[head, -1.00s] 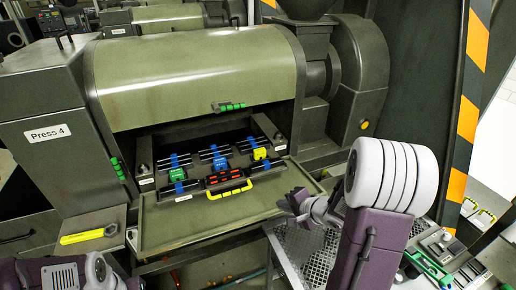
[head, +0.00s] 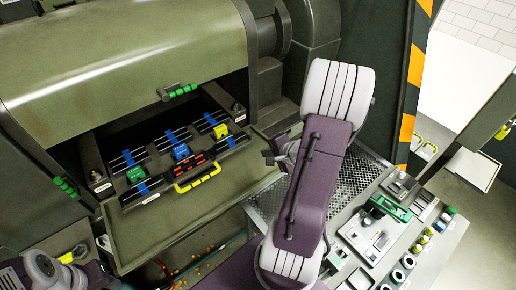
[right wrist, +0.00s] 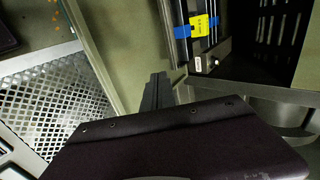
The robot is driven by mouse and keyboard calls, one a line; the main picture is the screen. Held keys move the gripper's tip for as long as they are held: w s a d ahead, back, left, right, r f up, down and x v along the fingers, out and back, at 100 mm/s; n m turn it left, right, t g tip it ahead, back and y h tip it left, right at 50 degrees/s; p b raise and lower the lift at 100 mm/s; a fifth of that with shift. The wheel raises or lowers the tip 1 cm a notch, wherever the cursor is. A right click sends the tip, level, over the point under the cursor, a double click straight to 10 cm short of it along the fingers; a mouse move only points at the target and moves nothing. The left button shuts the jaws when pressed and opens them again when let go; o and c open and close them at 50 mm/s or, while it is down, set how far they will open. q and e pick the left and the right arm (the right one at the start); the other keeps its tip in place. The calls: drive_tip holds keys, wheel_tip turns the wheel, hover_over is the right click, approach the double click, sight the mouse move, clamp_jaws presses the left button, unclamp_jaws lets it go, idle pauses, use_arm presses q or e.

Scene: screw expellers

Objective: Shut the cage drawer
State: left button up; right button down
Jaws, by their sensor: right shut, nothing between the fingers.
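The cage drawer (head: 160,199) sticks out of the dark opening under the press's green hood, above an olive shelf. Its front has a yellow handle (head: 198,180) and a red-marked strip, and its top carries dark bars with blue, green and yellow tags. My right gripper (head: 268,152) is shut and empty, to the right of the drawer and apart from the handle. In the right wrist view the gripper (right wrist: 156,92) points towards the press, with a yellow tag (right wrist: 203,26) ahead and to the right. My left gripper is not visible.
The green hood (head: 120,60) has a green handle (head: 178,91). The olive shelf (head: 225,185) lies below the drawer. A perforated metal tray (head: 350,182) and a bench with tools (head: 405,225) are at the right. A striped post (head: 412,90) stands behind.

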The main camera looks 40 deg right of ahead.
sight(246, 146)
drive_tip(key=b+x, duration=0.2)
drive_tip(key=x, duration=0.7)
drive_tip(key=shift+s+f, duration=0.15)
drive_tip(key=shift+s, duration=0.05)
drive_tip(key=w, duration=0.3)
drive_tip(key=shift+d+r, duration=0.1)
drive_tip(key=shift+r, duration=0.15)
drive_tip(key=shift+w, duration=0.45)
drive_tip(key=shift+w+p, duration=0.15)
drive_tip(key=shift+p, duration=0.2)
